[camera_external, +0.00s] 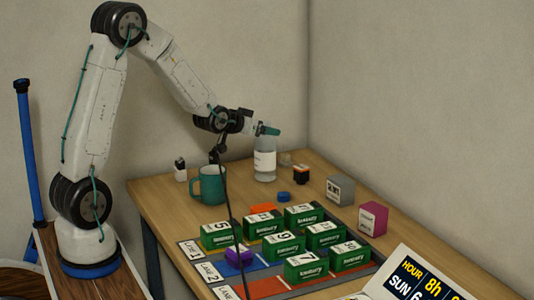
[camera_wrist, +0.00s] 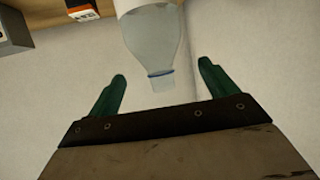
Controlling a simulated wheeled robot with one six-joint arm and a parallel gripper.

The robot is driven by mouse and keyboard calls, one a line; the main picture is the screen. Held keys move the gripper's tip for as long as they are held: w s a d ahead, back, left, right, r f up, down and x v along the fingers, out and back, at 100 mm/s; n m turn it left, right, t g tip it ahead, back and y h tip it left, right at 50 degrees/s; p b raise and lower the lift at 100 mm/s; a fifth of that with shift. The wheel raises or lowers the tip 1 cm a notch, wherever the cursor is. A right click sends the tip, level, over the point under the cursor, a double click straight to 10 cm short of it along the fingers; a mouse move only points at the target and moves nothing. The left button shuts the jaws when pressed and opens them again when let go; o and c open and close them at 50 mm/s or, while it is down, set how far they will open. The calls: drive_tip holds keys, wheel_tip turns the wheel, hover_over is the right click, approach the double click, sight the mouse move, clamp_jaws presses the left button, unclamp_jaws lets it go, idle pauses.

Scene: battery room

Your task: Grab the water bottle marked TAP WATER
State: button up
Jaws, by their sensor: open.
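A clear bottle with a white label (camera_external: 265,164) stands upright on the table near the back wall. The label's writing is too small to read. My gripper (camera_external: 268,131) is at the height of the bottle's top, which it partly hides. The two green fingers are spread apart, one to each side of the bottle, with a gap on both sides. Nothing is held.
A teal mug (camera_external: 211,185) stands left of the bottle. Several green numbered boxes (camera_external: 307,265) fill the front lanes. A wall is close behind.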

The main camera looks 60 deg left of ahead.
sight(258, 148)
wheel_tip(258, 148, down, 4)
drive_tip(key=shift+a+r, duration=0.1)
wheel_tip(258, 148, down, 3)
drive_tip(key=shift+r, duration=0.2)
drive_tip(key=shift+f+x, duration=0.25)
drive_tip(key=shift+x, duration=0.85)
drive_tip(key=shift+w+a+f, duration=0.1)
drive_tip(key=shift+w+f, duration=0.05)
drive_tip(key=shift+w, duration=0.2)
drive_tip(key=c, duration=1.3)
